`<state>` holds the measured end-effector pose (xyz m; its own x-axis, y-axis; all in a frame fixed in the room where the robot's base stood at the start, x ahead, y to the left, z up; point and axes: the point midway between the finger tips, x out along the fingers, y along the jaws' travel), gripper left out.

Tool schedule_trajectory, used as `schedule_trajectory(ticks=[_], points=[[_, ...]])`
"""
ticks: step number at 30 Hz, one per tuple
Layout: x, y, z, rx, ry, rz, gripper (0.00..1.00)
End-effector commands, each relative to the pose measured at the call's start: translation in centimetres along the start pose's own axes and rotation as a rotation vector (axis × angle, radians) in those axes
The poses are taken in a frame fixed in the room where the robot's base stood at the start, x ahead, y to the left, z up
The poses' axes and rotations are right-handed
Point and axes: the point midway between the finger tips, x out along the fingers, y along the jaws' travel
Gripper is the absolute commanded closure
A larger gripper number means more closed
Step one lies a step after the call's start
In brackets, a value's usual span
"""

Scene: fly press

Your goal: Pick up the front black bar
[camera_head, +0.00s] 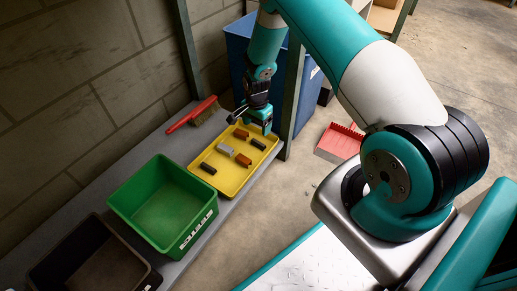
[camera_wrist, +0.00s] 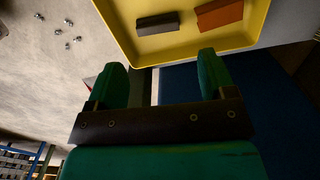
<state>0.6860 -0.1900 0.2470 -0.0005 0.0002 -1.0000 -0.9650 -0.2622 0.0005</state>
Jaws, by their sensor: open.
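The yellow tray (camera_head: 233,187) holds two black bars. One black bar (camera_head: 259,144) lies near the tray's far right corner, by the aisle-side rim; the other black bar (camera_head: 208,168) lies toward the tray's near left end. I cannot tell for sure which one counts as front. My gripper (camera_head: 262,128) is above the far end of the tray, close to the first bar but apart from it. In the wrist view my gripper (camera_wrist: 160,72) is open and empty, with that dark bar (camera_wrist: 157,23) and an orange bar (camera_wrist: 220,14) beyond the fingers.
A grey bar (camera_head: 225,150) and orange bars (camera_head: 241,133) share the tray. A green bin (camera_head: 165,200) and a black bin (camera_head: 90,262) stand left of it. A red brush (camera_head: 192,115) lies behind. A rack post (camera_head: 291,100) and blue bin (camera_head: 237,45) stand close to my gripper.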

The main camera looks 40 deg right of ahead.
Motion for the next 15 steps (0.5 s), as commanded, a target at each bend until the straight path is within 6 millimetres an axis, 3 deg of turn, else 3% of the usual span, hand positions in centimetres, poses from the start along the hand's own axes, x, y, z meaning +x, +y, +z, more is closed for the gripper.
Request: schedule_trajectory(ticks=[1, 3, 15], points=[[1.8, 0.1, 0.0, 0.000, -0.001, 0.001, 0.23], [2.8, 0.0, -0.1, 0.001, 0.000, 0.000, 0.23], [5.7, 0.3, -0.4, 0.005, 0.000, 0.000, 0.23]])
